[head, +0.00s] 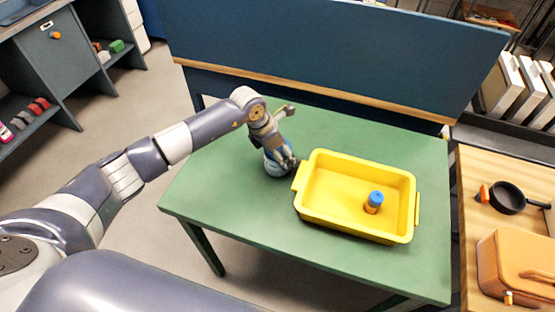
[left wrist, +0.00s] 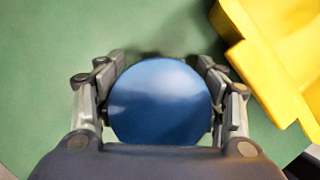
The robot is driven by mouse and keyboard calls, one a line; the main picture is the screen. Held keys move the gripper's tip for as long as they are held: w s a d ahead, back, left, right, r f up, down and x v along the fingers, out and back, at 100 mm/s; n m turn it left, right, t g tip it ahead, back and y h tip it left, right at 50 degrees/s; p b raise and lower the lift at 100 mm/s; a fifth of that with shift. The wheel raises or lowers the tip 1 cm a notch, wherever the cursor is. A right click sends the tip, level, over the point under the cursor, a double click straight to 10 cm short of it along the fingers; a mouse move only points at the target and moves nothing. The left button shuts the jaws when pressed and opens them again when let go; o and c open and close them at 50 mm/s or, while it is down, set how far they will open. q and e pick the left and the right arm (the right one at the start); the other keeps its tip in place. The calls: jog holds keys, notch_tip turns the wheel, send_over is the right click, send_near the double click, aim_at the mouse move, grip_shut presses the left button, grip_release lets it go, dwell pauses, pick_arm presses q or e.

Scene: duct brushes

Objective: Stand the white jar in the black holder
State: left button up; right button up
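A jar with a round blue lid (left wrist: 160,102) is between the fingers of my left gripper (left wrist: 160,80) in the left wrist view. In the head view, the jar (head: 272,164) is at the green table, left of the yellow tray, and mostly covered by my left gripper (head: 281,163). Little of its pale body shows. The fingers flank the lid closely on both sides, but I cannot tell whether they grip the jar or only surround it. I cannot make out a black holder in either view. My right gripper is not in view.
A yellow tray (head: 326,221) stands on the green table (head: 237,210), close right of my left gripper. An orange jar with a blue lid (head: 374,202) stands inside it. A dark blue panel (head: 330,50) rises behind the table. A black pan (head: 507,197) lies on the wooden table at right.

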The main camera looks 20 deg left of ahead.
pick_arm(q)
jog(key=c, duration=0.3)
jog(key=shift+r, duration=0.1)
